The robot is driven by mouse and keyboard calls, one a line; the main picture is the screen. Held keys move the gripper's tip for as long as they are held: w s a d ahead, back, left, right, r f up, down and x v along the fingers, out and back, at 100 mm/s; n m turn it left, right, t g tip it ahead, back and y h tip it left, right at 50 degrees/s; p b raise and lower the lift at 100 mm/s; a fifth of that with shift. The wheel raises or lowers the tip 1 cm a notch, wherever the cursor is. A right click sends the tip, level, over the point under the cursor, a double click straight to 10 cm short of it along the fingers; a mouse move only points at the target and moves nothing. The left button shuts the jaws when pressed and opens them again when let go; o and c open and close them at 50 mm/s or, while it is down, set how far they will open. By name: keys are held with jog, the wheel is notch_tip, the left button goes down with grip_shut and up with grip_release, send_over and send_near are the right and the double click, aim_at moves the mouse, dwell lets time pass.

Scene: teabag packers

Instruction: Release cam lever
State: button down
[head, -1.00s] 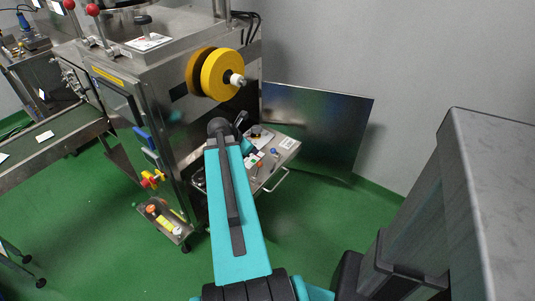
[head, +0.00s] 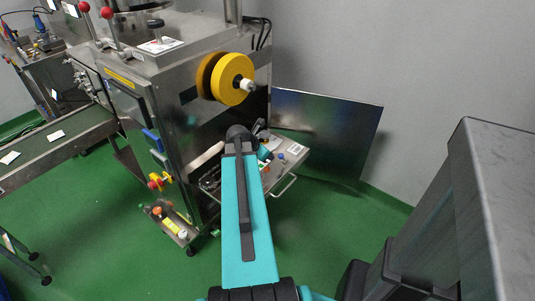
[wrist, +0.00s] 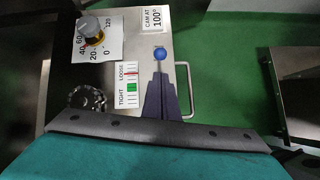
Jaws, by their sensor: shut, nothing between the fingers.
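A blue ball knob (wrist: 160,53), seemingly the cam lever's end, stands over the metal panel (wrist: 185,22) in the wrist view. It also shows small in the head view (head: 282,156). My gripper (wrist: 159,69) is shut and empty, its dark fingertips just below the ball in the picture. I cannot tell whether they touch the lever; its lower part is hidden. A TIGHT/LOOSE label (wrist: 127,84) with red and green marks lies left of the fingers.
A dial knob (wrist: 92,31) on a numbered plate and a dark round knob (wrist: 87,98) are left of the fingers. A "CAM AT 100°" label (wrist: 154,19) is above. A metal handle (wrist: 187,88) edges the panel's right. A yellow reel (head: 232,79) hangs above the panel.

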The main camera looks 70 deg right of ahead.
aim_at(282, 158)
jog(key=shift+x, duration=3.1)
jog(key=shift+d, duration=0.55)
jog(key=shift+s+a, duration=0.1)
jog(key=shift+a, duration=0.3)
jog(key=shift+a+r, duration=0.1)
jog(key=shift+r+y+p, duration=0.25)
jog(key=shift+y+p, duration=0.05)
jog(key=shift+p, duration=0.45)
